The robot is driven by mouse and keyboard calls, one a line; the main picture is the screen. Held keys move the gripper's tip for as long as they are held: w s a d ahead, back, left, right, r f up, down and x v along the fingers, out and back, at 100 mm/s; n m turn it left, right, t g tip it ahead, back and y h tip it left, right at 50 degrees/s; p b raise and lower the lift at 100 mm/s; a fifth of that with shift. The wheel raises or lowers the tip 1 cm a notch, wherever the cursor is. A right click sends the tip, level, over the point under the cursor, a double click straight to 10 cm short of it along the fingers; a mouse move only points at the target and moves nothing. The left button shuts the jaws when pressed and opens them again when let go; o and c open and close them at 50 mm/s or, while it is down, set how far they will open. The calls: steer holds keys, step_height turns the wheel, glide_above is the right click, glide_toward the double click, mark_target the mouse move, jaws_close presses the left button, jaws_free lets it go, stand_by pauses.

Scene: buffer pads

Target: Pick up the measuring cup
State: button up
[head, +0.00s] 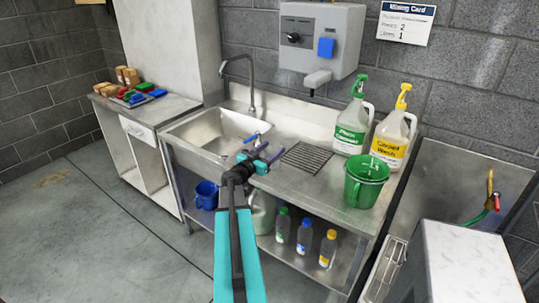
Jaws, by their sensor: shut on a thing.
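My gripper (258,152) is at the front edge of the steel sink counter, to the right of the basin. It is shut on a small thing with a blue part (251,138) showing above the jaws. The jaws hide most of it, so I cannot tell whether it is the measuring cup. No clear measuring cup shows elsewhere. A green bucket (362,184) stands upright on the counter to the right, apart from my gripper.
A drain grate (305,157) lies on the counter. Behind it stand a green-labelled spray jug (351,128) and a yellow-labelled one (392,138). Several bottles and a blue bucket (206,195) are below. A side cabinet (150,112) holds sponges and pads. Open floor lies front left.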

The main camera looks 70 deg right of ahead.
steer(key=s+a+r+p, duration=0.1)
steer(key=s+a+p, duration=0.8)
steer(key=s+p, duration=0.1)
steer(key=shift+s+a+r, duration=0.2)
steer(key=shift+a+r, duration=0.05)
steer(key=shift+r, duration=0.05)
stand_by(1.0)
steer(key=shift+s+a+f+p, duration=0.1)
steer(key=shift+a+p, duration=0.05)
steer(key=shift+p, duration=0.15)
stand_by(0.9)
